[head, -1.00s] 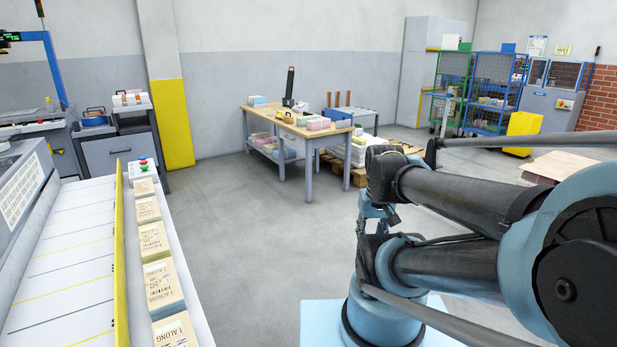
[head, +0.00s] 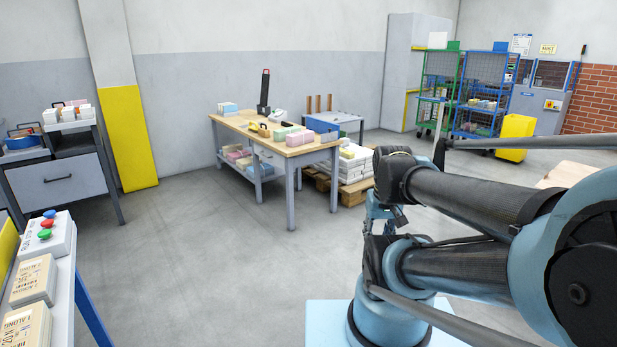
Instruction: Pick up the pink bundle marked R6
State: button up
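A wooden-topped workbench (head: 257,137) stands in the middle distance in the head view. On its top, near the right end, lies a pink bundle (head: 299,137), with a green bundle (head: 284,132) beside it. More pink and yellow bundles (head: 238,155) lie on the lower shelf. All of these are too small for me to read any R6 mark. My arm is folded at the right of the view. My gripper cannot be made out clearly; the folded arm links hide whether it holds anything.
A conveyor table with cream bundles (head: 34,281) and a button box (head: 48,234) stands close at the left. A grey cabinet (head: 66,182) is behind it. A pallet with stacked bundles (head: 352,165) stands right of the bench. The floor (head: 205,255) before the bench is clear.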

aim_at(302, 138)
jog(key=i, duration=3.3)
jog(key=u, duration=0.1)
